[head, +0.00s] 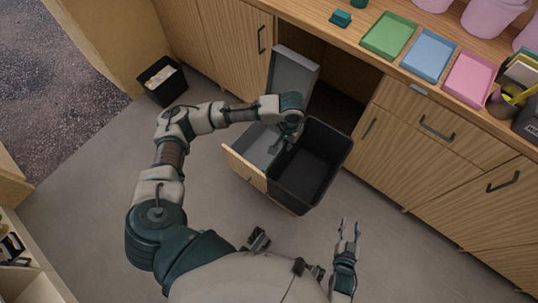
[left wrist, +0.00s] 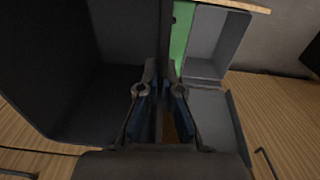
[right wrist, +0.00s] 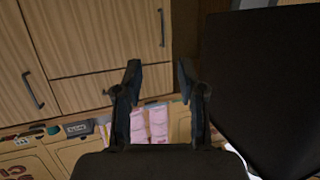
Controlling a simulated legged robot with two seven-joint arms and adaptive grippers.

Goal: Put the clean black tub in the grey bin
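The black tub (head: 318,160), open-topped and empty inside, is at the right of the pulled-out drawer, slightly tilted in the picture. It also fills the left of the left wrist view (left wrist: 60,85). The grey bin (head: 251,146) lies left of the tub, partly hidden by my left arm; its grey wall shows in the left wrist view (left wrist: 208,112). My left gripper (head: 287,139) is at the tub's left rim, its fingers close together with the tub's wall between them. My right gripper (head: 349,230) is open and empty, apart from the tub.
The drawer's wooden front (head: 244,168) stands out over the floor. A grey panel (head: 292,73) rises behind the bin. The counter holds green (head: 389,36), blue (head: 429,54) and pink (head: 470,77) trays. A small black bin (head: 162,79) with papers stands on the floor. Floor to the right is clear.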

